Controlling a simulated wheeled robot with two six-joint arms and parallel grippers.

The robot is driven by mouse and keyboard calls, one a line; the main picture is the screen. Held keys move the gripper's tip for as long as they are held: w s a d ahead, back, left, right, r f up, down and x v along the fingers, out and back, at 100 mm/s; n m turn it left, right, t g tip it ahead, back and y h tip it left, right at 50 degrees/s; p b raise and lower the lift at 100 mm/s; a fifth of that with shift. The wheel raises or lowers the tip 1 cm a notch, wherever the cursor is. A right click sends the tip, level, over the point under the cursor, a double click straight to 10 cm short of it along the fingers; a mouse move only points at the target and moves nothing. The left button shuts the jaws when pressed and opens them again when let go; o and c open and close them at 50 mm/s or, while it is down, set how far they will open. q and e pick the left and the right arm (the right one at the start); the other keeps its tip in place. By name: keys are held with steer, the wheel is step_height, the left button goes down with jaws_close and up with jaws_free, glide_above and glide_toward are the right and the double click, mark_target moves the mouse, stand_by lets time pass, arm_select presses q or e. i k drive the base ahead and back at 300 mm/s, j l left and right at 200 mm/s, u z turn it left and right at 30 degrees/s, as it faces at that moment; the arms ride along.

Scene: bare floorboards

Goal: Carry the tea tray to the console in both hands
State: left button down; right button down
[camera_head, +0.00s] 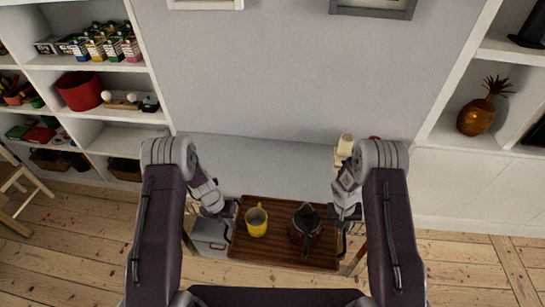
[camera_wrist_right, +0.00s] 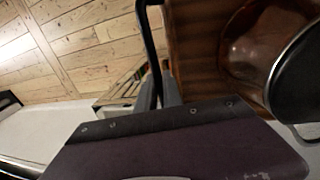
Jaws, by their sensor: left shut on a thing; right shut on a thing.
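The brown wooden tea tray (camera_head: 275,257) is in front of me in the head view, with a yellow mug (camera_head: 256,229) and a dark teapot (camera_head: 304,236) standing on it. My left gripper (camera_head: 231,211) is shut on the tray's left side. My right gripper (camera_head: 343,216) is shut on its right side. In the right wrist view, the right gripper (camera_wrist_right: 160,92) is at a black handle beside the tray (camera_wrist_right: 192,62); the teapot (camera_wrist_right: 258,48) is close by. A pale surface along the wall, perhaps the console (camera_head: 265,165), lies beyond the tray. The tray's underside is hidden.
A cream object (camera_head: 345,146) stands at the pale surface's right end, partly behind my right arm. White shelves (camera_head: 110,135) with boxes and a red pot (camera_head: 80,91) are at left. A shelf with a pineapple ornament (camera_head: 476,117) is at right. Floorboards (camera_head: 460,262) at right are clear.

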mark_target(284, 170)
steer(key=i, duration=1.15)
